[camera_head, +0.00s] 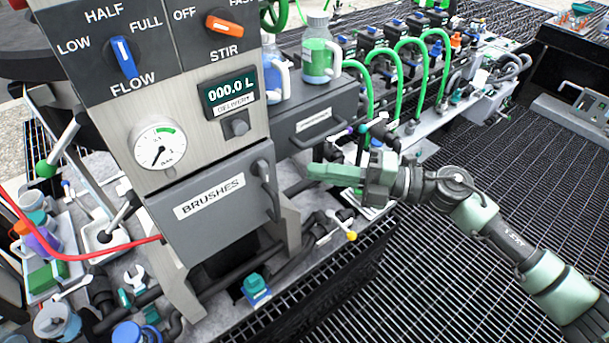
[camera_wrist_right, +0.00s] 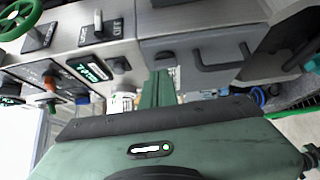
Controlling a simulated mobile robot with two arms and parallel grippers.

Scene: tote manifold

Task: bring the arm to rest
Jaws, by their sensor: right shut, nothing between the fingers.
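My right arm comes in from the lower right in the head view. Its green right gripper (camera_head: 322,172) is shut and empty, pointing left toward the control cabinet, just right of the BRUSHES drawer (camera_head: 222,203). From this view I cannot tell whether it touches anything. In the right wrist view the closed green fingers (camera_wrist_right: 157,88) point at the cabinet front, with the grey handle panel (camera_wrist_right: 205,55) beyond them. My left gripper is not in view.
The cabinet carries a FLOW knob (camera_head: 123,57), a STIR knob (camera_head: 224,25), a gauge (camera_head: 159,144) and a display reading 000.0 L (camera_head: 228,92). Green hoses (camera_head: 425,75) arch behind the gripper. A yellow-tipped valve lever (camera_head: 350,235) sits below it. Grated floor (camera_head: 440,270) lies open around my arm.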

